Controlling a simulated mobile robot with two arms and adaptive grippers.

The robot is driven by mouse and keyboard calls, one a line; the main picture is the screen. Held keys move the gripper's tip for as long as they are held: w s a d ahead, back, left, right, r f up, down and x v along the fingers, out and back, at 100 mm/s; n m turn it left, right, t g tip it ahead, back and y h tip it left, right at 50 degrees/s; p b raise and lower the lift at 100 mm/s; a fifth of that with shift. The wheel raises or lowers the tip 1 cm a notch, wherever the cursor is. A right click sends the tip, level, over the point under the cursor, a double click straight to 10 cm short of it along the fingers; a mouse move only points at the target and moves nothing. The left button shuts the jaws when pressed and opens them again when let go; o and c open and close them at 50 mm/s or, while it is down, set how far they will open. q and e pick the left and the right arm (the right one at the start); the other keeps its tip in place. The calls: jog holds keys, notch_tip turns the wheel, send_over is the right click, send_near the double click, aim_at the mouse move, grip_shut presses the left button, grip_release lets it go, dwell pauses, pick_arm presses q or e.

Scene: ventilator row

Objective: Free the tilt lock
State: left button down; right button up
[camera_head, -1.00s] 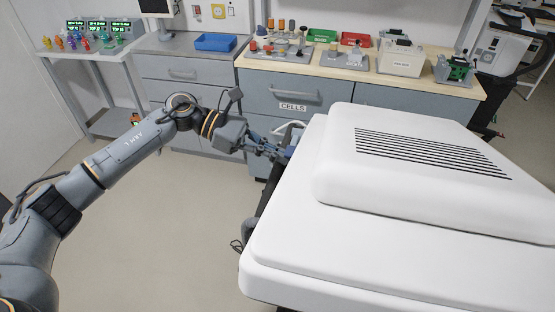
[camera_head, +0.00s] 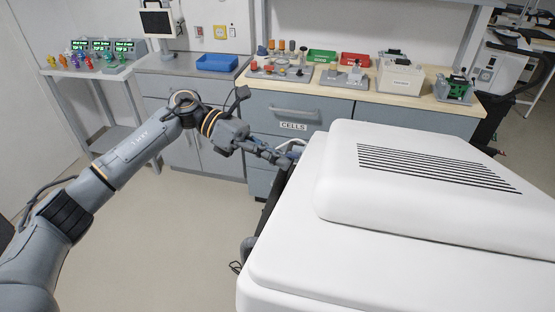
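A large white machine (camera_head: 300,260) with a raised, black-slotted top fills the right of the head view. My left gripper (camera_head: 282,157) reaches from the left to the machine's far left edge. Its fingertips are at a small pale curved handle (camera_head: 293,143) that sticks out there; I cannot tell whether they touch it. The fingers are small and partly hidden by the machine's edge, so their opening is unclear. No part is clearly recognisable as the tilt lock. My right gripper is not in view.
Behind stands a grey drawer cabinet (camera_head: 293,126) with a wooden top (camera_head: 335,87) holding several small fixtures. A blue tray (camera_head: 216,62) sits on the grey counter at the left. The floor (camera_head: 165,230) left of the machine is clear.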

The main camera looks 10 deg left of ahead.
pick_arm(q)
jog(key=shift+r, duration=0.5)
jog(key=v, duration=1.2)
jog(key=shift+f, duration=0.2)
